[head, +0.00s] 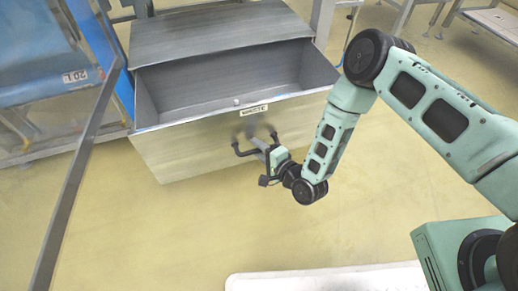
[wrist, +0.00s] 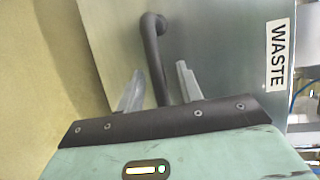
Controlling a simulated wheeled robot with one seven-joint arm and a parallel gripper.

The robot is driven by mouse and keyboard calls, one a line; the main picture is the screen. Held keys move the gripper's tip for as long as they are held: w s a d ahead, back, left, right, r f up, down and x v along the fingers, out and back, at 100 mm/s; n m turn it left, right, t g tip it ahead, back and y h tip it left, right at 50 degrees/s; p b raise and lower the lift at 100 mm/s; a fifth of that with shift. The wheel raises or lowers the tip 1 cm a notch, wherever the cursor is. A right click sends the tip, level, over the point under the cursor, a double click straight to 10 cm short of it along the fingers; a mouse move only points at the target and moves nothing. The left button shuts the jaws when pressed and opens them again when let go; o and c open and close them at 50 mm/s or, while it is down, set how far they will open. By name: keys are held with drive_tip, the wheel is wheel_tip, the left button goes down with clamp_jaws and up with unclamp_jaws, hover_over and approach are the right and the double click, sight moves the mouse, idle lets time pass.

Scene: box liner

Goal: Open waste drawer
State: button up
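The waste drawer (head: 200,138) is a grey metal drawer pulled well out of its cabinet (head: 215,35), and its empty-looking inside shows from above. A white WASTE label (head: 255,110) sits near the top of its front; it also shows in the wrist view (wrist: 278,55). The dark bar handle (head: 239,151) sticks out from the front. My gripper (head: 262,145) is at this handle. In the wrist view the handle (wrist: 154,50) runs between my two fingers (wrist: 160,84), with visible gaps on both sides. The fingers are apart, so my gripper is open around the handle.
A blue machine or bin (head: 40,60) with a frame stands at the left, close to the drawer. A slanting metal post (head: 85,150) crosses the left side. A white surface (head: 330,279) shows at the bottom. The yellowish floor (head: 170,230) before the drawer is clear.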

drive_tip(key=p+v, duration=0.6)
drive_tip(key=v, duration=1.1)
drive_tip(key=shift+s+d, duration=0.15)
drive_tip(key=shift+s, duration=0.05)
drive_tip(key=w+a+r+n+g+h, duration=0.2)
drive_tip(key=w+a+r+n+g, duration=0.15)
drive_tip(key=r+n, duration=0.3)
drive_tip(key=w+a+r+n+g+h, duration=0.1)
drive_tip(key=w+a+r+n+g, duration=0.3)
drive_tip(key=r, duration=0.3)
drive_tip(key=s+d+r+n+g+h+p, duration=0.1)
drive_tip(key=s+d+r+n+g+h, duration=0.25)
drive_tip(key=s+r, duration=0.75)
drive_tip(key=s+d+r+n+g+h+p, duration=0.1)
drive_tip(key=s+d+r+n+h, duration=0.35)
drive_tip(key=s+r, duration=0.65)
wheel_tip(320, 180, up, 37)
drive_tip(key=w+y+p, duration=0.1)
drive_tip(key=w+p, duration=0.1)
drive_tip(key=p, duration=3.3)
drive_tip(key=shift+d+y, duration=0.3)
drive_tip(key=shift+d, duration=0.15)
